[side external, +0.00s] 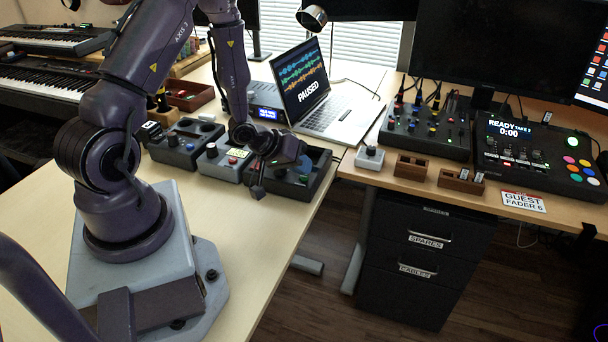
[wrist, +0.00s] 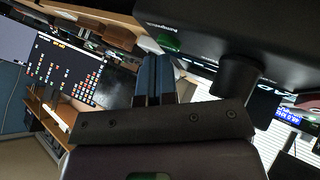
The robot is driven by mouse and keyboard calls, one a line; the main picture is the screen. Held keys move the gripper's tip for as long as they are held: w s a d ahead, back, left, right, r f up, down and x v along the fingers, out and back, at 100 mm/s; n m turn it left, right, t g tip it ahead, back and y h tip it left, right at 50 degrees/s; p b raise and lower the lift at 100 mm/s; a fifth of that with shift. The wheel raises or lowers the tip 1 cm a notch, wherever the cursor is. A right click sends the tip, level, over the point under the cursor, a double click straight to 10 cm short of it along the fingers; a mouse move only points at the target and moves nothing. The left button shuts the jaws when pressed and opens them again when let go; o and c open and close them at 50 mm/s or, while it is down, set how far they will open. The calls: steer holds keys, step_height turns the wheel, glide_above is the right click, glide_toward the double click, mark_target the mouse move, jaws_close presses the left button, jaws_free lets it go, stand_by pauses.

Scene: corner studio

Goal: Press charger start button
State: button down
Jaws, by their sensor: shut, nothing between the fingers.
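My gripper (side external: 257,187) is shut and empty, low over the front edge of the row of control boxes. In the wrist view its two closed fingers (wrist: 152,80) point toward a dark box (wrist: 200,18). A green button (wrist: 168,42) shows on that box just beyond the fingertips, beside a black round knob (wrist: 240,75). Whether the fingers touch the button is not clear. In the side view a dark box (side external: 322,165) with a green light stands behind my gripper, partly hidden by it. Which box is the charger I cannot tell for certain.
A laptop (side external: 330,105) reading PAUSED is behind. A small grey switch box (side external: 369,158) and mixers stand right.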

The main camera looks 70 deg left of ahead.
steer(key=shift+r, duration=0.1)
stand_by(0.4)
steer(key=shift+r, duration=0.35)
steer(key=shift+r, duration=3.05)
